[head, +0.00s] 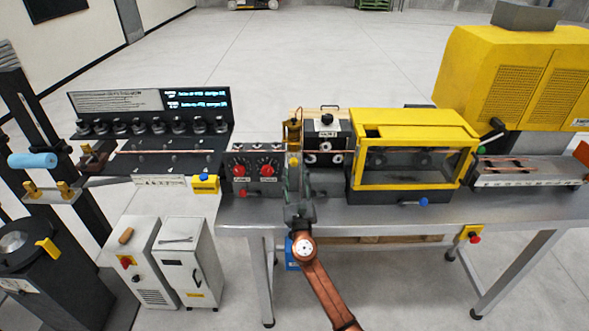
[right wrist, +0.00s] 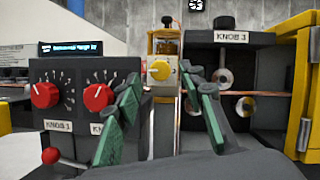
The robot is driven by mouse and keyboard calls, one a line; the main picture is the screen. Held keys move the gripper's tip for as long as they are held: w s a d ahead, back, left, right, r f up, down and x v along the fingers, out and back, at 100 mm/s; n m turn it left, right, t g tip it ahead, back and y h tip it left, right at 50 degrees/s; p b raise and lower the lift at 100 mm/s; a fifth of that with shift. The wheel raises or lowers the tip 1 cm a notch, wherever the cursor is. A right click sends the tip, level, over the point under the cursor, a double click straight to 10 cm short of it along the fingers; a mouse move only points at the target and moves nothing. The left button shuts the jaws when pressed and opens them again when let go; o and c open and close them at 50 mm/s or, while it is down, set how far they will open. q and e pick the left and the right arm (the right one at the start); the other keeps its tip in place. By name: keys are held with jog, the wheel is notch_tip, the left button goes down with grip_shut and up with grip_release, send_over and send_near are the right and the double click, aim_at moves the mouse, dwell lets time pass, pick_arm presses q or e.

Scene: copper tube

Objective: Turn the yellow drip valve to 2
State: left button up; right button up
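The yellow drip valve (right wrist: 159,70) is a small round yellow knob on a pale plate, below an amber-filled glass cup (right wrist: 165,45). In the head view the cup (head: 293,131) stands at the middle of the bench, and my right gripper (head: 297,172) reaches up just in front of it. In the right wrist view my right gripper (right wrist: 160,78) has its two green fingers spread, with the knob showing between their tips. I cannot tell whether either finger touches it. The markings around the knob are too small to read. My left gripper is not in view.
A grey box with two red knobs (right wrist: 97,97) stands close on the left. A dark roller block labelled KNOB 3 (right wrist: 235,37) is close on the right. A yellow windowed machine (head: 410,150) stands further right. A copper tube runs along the bench.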

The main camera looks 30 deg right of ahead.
jog(key=shift+x, duration=1.1)
grip_shut()
